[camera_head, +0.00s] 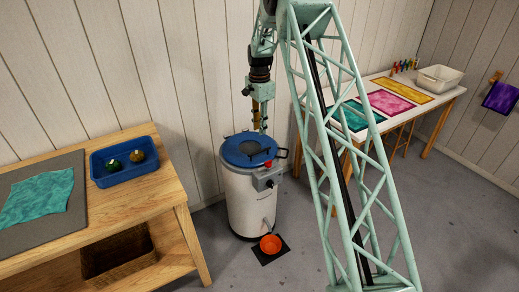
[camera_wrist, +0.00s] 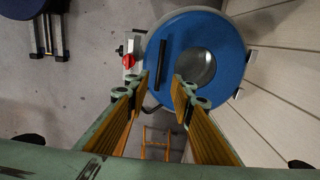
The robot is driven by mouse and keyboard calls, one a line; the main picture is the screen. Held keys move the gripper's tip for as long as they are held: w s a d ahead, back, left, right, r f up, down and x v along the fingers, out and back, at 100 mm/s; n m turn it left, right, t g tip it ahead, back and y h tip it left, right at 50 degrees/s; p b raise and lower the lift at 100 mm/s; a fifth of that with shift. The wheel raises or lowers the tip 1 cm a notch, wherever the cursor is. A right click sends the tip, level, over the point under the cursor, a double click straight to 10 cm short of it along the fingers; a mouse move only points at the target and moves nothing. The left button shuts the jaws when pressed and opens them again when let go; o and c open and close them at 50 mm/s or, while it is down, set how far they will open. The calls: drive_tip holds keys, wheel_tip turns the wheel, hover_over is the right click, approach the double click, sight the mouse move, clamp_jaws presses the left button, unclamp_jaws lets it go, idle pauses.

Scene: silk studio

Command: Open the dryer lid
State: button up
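The dryer (camera_head: 252,200) is a white upright drum against the back wall. Its blue round lid (camera_head: 236,154) lies flat on top, shut, with a grey round centre. In the wrist view the lid (camera_wrist: 225,45) also shows a straight black bar handle (camera_wrist: 163,58) beside its centre. My gripper (camera_head: 261,127) is above the lid in the head view. In the wrist view my gripper (camera_wrist: 163,86) is open and empty, with one finger on each side of the bar's near end. Whether it touches the lid cannot be told.
A red knob (camera_wrist: 128,60) sits on the dryer's side box. A wooden bench (camera_head: 150,205) with a blue tray (camera_head: 106,178) is at left. A table (camera_head: 428,105) with coloured cloths is at right.

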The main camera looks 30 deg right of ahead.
drive_tip(key=shift+f+b, duration=1.05)
drive_tip(key=shift+f, duration=5.35)
clamp_jaws()
